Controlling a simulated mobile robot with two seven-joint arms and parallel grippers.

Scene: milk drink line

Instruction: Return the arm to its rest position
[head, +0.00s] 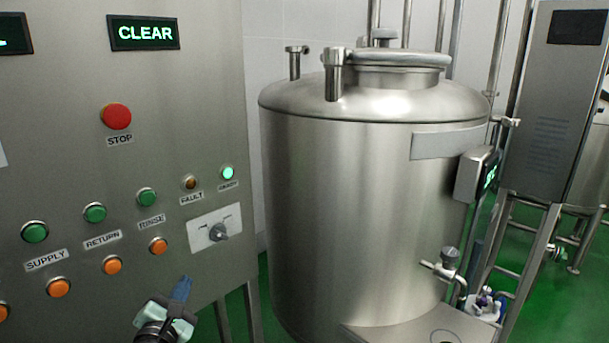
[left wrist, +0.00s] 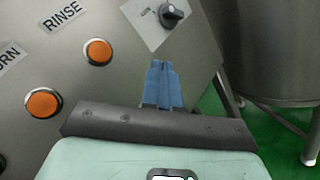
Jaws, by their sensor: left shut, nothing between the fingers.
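My left gripper (head: 182,289) is low in the head view, in front of the lower part of the steel control panel (head: 75,175). Its blue fingers are shut with nothing between them, below the rotary knob (head: 218,232) and apart from it. In the left wrist view the shut fingers (left wrist: 161,75) point up toward the same knob (left wrist: 172,15), with the orange RINSE button (left wrist: 98,51) to their left. My right gripper is in neither view.
A large steel tank (head: 350,200) stands right of the panel. The display (head: 144,33) reads CLEAR above a red STOP button (head: 116,116). A green lamp (head: 227,173) is lit. A steel cabinet (head: 550,110) is at the far right. Green floor shows between panel and tank.

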